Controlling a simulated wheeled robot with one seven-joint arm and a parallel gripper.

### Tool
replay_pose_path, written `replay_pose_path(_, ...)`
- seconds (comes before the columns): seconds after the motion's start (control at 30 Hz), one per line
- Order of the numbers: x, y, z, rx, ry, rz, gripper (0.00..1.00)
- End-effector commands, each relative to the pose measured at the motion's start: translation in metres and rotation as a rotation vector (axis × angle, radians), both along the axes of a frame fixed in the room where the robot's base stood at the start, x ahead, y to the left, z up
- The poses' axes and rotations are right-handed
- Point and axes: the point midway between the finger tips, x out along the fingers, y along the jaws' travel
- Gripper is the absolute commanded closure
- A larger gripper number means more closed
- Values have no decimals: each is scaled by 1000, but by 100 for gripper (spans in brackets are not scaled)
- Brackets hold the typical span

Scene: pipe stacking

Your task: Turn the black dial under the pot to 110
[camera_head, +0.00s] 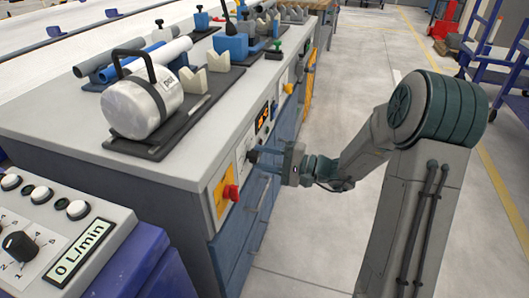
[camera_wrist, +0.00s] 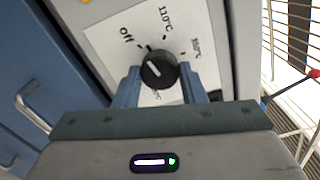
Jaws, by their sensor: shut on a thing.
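The black dial (camera_wrist: 158,72) sits on a white label plate on the cabinet front. Its white pointer line leans up and left, towards the OFF side. The 110°C mark (camera_wrist: 166,20) is printed above the dial, and OFF (camera_wrist: 127,35) is at upper left. My gripper (camera_wrist: 160,76) has one blue finger on each side of the dial and is shut on it. In the head view, my gripper (camera_head: 262,151) reaches the cabinet front, and the dial is small there. The silver pot (camera_head: 140,108) lies on a dark tray on the cabinet top above.
A red emergency button (camera_head: 231,192) on a yellow plate is on the same front, near my gripper. A lit orange display (camera_head: 262,117) is beyond the dial. Drawer handles (camera_wrist: 32,112) stick out below. The floor (camera_head: 345,75) beside the cabinet is clear.

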Motion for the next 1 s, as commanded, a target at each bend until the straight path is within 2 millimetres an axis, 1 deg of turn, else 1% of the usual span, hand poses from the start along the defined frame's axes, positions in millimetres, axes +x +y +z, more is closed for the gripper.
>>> replay_pose_path(0.03,0,0,4,16,43,-1,86)
replay_pose_path(0.4,0,0,5,149,366,-1,86)
replay_pose_path(0.6,0,-1,4,209,514,-1,86)
replay_pose_path(0.8,0,0,2,254,623,-1,86)
replay_pose_path(1.0,0,0,1,282,688,-1,86)
